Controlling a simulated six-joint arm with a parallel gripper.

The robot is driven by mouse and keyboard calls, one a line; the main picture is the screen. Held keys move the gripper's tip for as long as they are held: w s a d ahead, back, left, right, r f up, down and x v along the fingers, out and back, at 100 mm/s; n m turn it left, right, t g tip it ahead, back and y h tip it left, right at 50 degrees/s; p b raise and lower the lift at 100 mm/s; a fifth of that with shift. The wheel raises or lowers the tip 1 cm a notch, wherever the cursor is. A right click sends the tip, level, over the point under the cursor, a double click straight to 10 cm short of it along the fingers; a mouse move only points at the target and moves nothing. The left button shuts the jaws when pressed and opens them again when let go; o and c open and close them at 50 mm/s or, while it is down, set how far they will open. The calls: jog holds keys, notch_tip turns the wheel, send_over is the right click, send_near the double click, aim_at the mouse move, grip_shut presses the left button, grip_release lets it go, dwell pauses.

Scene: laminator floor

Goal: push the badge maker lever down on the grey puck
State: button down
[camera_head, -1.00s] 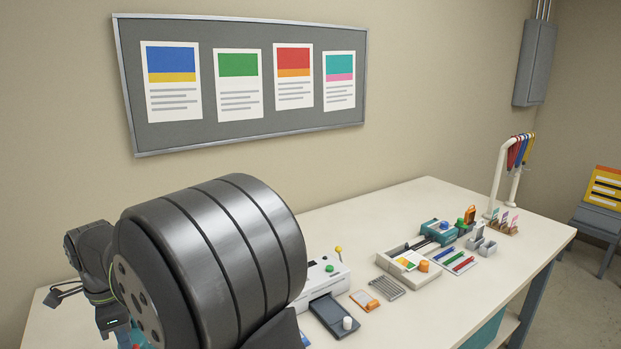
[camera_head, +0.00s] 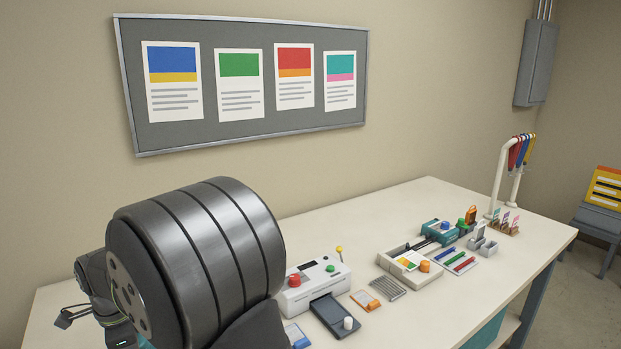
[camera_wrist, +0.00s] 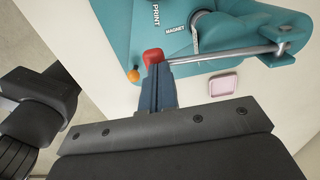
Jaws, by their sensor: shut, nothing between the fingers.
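The teal badge maker (camera_wrist: 270,20) fills the top of the wrist view, with "PRINT" and "MAGNET" labels on it. Its lever (camera_wrist: 230,53) is a metal rod running from a pivot at the right to a red knob (camera_wrist: 152,55) at the left. My gripper (camera_wrist: 158,70) is shut and empty, its fingertips right at the red knob and partly overlapping it in the picture; I cannot tell whether they touch. I cannot make out the grey puck in either view. In the head view my arm hides the gripper and nearly all of the badge maker.
An orange knob (camera_wrist: 134,75) sits left of the fingertips, and a pink square piece (camera_wrist: 223,84) lies to the right. A white machine (camera_head: 318,285) stands right of my arm on the bench. A grey tray (camera_head: 335,315) and an open white box (camera_head: 410,268) are farther right.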

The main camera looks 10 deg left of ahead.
jog(key=shift+f, duration=0.1)
notch_tip(320, 180, up, 11)
dwell(1.5)
notch_tip(320, 180, down, 3)
jog(key=shift+f, duration=0.1)
dwell(0.6)
dwell(0.6)
